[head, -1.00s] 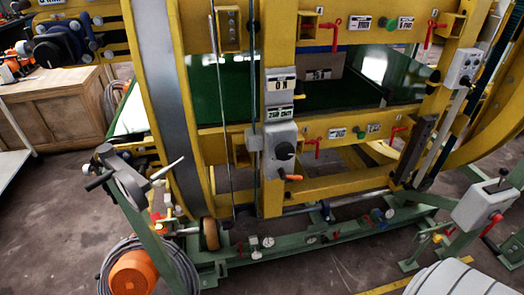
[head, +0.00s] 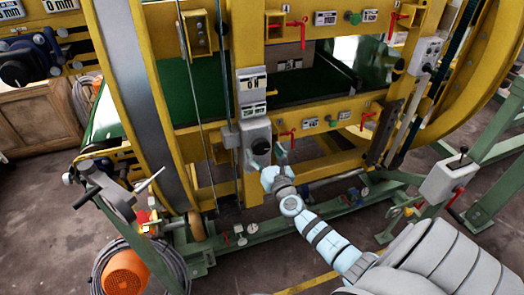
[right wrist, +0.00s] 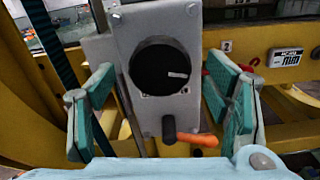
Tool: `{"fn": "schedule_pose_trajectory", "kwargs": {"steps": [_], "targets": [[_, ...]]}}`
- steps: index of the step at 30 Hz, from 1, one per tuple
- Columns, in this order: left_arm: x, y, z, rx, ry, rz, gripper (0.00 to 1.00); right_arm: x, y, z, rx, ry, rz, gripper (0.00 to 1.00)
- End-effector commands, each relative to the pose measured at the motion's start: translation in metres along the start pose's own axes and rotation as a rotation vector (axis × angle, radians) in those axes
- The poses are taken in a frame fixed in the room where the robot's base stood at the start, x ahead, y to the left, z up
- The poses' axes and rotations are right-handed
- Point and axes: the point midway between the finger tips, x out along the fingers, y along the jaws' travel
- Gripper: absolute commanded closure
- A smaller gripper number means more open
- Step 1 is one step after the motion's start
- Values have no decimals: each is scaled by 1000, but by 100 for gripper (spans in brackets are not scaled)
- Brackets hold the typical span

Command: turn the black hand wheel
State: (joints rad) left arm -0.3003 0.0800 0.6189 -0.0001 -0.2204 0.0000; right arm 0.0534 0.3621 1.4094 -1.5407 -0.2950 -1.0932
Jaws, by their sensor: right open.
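The black hand wheel (head: 261,146) is a round black knob with a white mark on the front of a grey box (head: 256,129) on the yellow frame. In the right wrist view the wheel (right wrist: 158,66) faces the camera, in the upper middle. My right gripper (head: 267,157) is open in front of the box. In the right wrist view its teal fingers (right wrist: 160,82) stand left and right of the wheel, apart from it and holding nothing. My left gripper does not show.
An orange-handled lever (right wrist: 197,139) sticks out just below the wheel, between the fingers. Red valve handles (head: 288,137) are on the yellow beam to the right. A grey crank wheel (head: 112,190) stands at the left, above an orange reel (head: 126,273). A green base beam (head: 275,226) runs low.

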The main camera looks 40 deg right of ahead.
Motion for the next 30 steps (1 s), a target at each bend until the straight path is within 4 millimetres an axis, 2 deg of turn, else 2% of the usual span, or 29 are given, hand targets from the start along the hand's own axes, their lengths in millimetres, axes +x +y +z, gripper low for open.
{"fn": "schedule_pose_trajectory", "kwargs": {"steps": [4,12,14,21,30], "targets": [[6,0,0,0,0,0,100,16,-1,-2,1,1,-1,29],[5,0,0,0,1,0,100,18,0,-1,1,2,0,29],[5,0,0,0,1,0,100,18,0,-1,1,2,0,37],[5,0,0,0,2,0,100,18,0,-1,2,2,0,75],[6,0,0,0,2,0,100,18,0,-2,27,2,-1,77]]}}
